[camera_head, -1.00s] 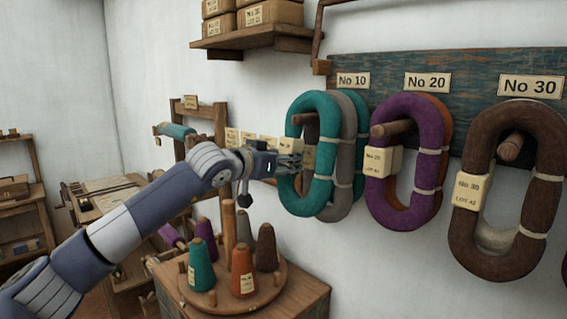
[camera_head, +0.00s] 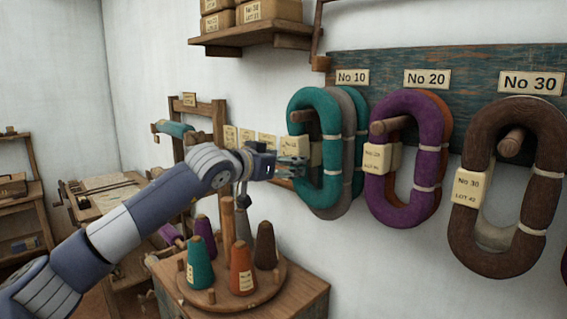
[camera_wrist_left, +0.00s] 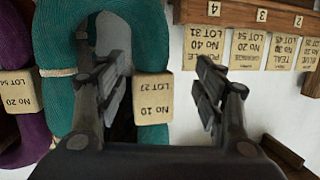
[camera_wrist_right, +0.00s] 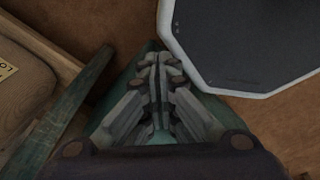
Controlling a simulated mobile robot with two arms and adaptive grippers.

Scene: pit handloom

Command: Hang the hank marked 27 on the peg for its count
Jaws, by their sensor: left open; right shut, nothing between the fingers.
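The teal hank (camera_head: 330,185) hangs frontmost on the No 10 peg (camera_head: 303,116). Its cream tag reads "No 10 LOT 27" in the left wrist view (camera_wrist_left: 153,98), upside down there. A grey hank and another teal hank hang behind it. My left gripper (camera_head: 300,166) is at the hank's left side. In the left wrist view it is open, with the tag showing between its fingers (camera_wrist_left: 160,95). One finger overlaps the teal yarn in that view; whether it touches cannot be told. My right gripper (camera_wrist_right: 158,95) is shut and empty, seen only in the right wrist view.
A purple hank (camera_head: 375,190) hangs under No 20 and a brown hank (camera_head: 465,235) under No 30, both close by. Below stands a round wooden stand (camera_head: 265,293) with several yarn cones. A shelf with boxes (camera_head: 245,38) is above.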

